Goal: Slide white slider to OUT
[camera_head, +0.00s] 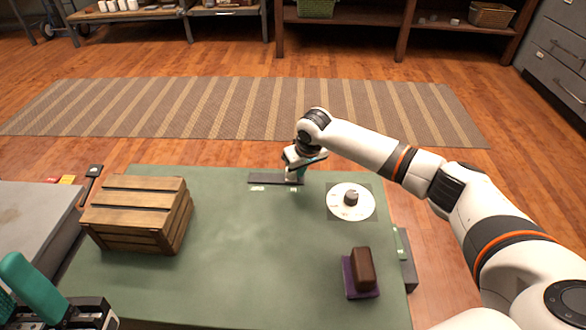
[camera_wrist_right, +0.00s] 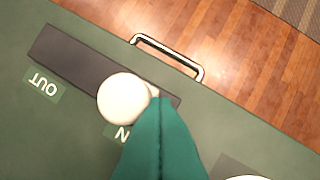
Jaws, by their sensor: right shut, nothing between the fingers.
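The white slider (camera_wrist_right: 122,98) is a round knob on a dark track (camera_wrist_right: 75,58). It stands at the track's IN end; the IN label (camera_wrist_right: 122,132) is partly hidden by the gripper. The OUT label (camera_wrist_right: 44,84) is by the other end. In the head view the track (camera_head: 264,179) lies along the table's far edge, OUT to the left. My right gripper (camera_wrist_right: 158,98) is shut and empty, its teal tips right beside the knob on the side away from OUT; I cannot tell whether they touch. My left gripper (camera_head: 18,292) is at the bottom left, partly cut off, its fingers apart.
The green table (camera_head: 235,260) also bears a wooden crate (camera_head: 137,213), a white dial (camera_head: 340,209) with a grey knob, and a brown block (camera_head: 363,268) on a purple base. A metal handle (camera_wrist_right: 168,54) sits at the table's far edge. The table's middle is clear.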

